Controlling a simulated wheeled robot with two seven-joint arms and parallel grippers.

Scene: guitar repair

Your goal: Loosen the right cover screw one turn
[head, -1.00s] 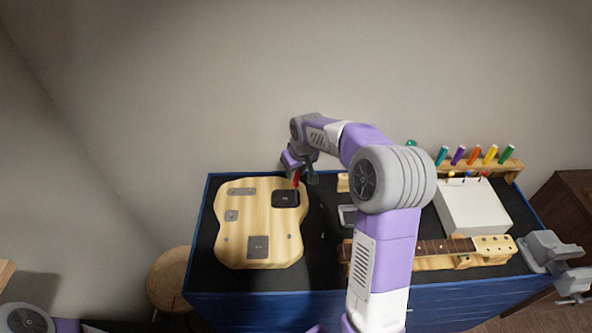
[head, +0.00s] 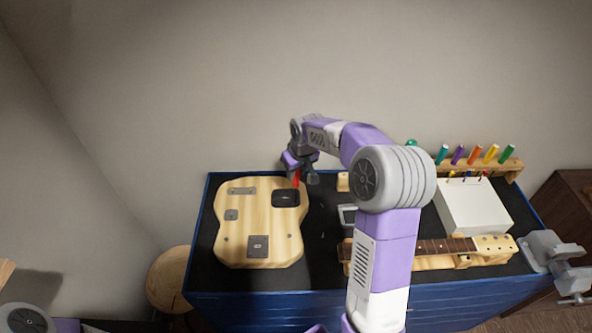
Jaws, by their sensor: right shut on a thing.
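The pale wooden guitar body (head: 259,219) lies flat on the dark bench mat at the left. Its black cover (head: 284,199) is near the body's upper right. My right gripper (head: 297,175) is above the cover's right end, shut on a red-handled screwdriver (head: 296,180) that points down. The screwdriver's tip and the right cover screw are too small to make out, so I cannot tell whether they touch. My left gripper is out of view; only part of my left arm shows at the lower left corner.
A guitar neck (head: 430,248) lies at the right of the bench, behind my right forearm. A white box (head: 475,209), a rack of coloured handles (head: 510,166) and a grey vise (head: 552,252) stand further right. A round stool (head: 168,279) is left of the bench.

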